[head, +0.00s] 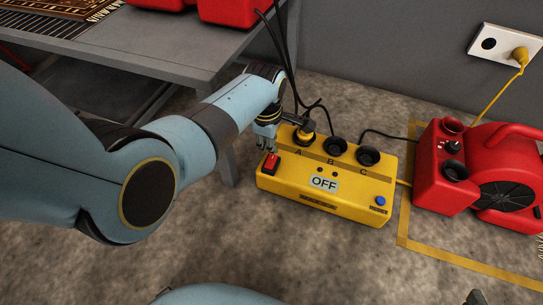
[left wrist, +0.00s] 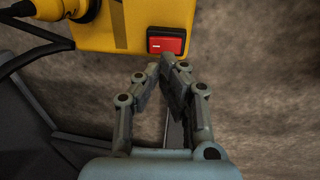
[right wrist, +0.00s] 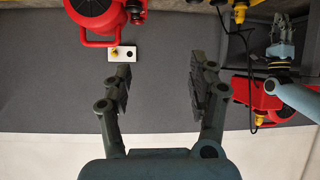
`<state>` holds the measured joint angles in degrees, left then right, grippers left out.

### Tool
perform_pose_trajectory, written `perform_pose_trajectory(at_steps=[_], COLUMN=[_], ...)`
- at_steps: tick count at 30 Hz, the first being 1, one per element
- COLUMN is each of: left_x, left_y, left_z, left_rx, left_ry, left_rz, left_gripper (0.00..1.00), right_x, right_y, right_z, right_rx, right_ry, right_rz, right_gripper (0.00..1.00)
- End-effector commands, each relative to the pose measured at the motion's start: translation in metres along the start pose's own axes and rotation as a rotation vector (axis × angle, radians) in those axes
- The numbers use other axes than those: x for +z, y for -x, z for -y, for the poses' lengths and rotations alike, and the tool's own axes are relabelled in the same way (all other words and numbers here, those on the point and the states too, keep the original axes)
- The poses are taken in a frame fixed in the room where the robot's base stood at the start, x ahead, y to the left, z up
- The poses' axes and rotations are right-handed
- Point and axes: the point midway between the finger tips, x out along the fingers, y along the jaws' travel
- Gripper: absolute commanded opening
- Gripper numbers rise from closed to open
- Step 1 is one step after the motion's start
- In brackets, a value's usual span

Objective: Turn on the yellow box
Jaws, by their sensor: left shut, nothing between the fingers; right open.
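The yellow box (head: 345,200) stands on the floor with a display reading OFF (head: 324,183). It also fills the top of the left wrist view (left wrist: 118,28). Its red rocker switch (head: 271,164) is at the box's left end and shows in the left wrist view (left wrist: 166,42) with a white dash. My left gripper (head: 267,147) is shut and empty, its fingertips (left wrist: 168,67) close to the switch; I cannot tell if they touch it. My right gripper (right wrist: 158,78) is open and empty, facing a grey wall.
Sockets A, B and C line the box's back, with a plug (head: 306,129) at A. A blue button (head: 381,201) is at the right. A red blower (head: 495,175) stands right of the box, below a wall outlet (head: 503,47). A grey table (head: 150,45) is behind left.

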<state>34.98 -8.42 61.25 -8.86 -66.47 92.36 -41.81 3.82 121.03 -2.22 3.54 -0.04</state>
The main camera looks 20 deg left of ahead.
Motion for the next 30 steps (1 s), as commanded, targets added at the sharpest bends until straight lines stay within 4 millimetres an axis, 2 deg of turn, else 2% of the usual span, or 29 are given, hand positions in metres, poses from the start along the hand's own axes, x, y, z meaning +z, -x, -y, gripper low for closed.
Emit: perform_pose_trajectory(at_steps=[6,16,23,30], left_x=[0.0,0.0,0.0,0.0], left_y=[-0.015,-0.029,-0.038,-0.048], left_z=[0.001,0.0,0.0,0.001], left_rx=[-0.001,0.0,0.0,-0.001], left_ry=[0.0,0.0,0.0,0.0], left_rz=[0.0,0.0,0.0,0.0], left_gripper=[0.0,0.0,0.0,0.0], right_x=[-0.046,-0.12,-0.17,-0.219], right_y=[-0.012,-0.015,-0.007,0.011], right_z=[0.0,0.0,0.001,0.003], right_rx=[0.0,-0.002,-0.004,-0.008], right_ry=[0.018,0.045,0.065,0.087], right_rz=[-0.202,-0.497,-0.694,-0.915], right_gripper=[0.59,0.59,0.59,0.59])
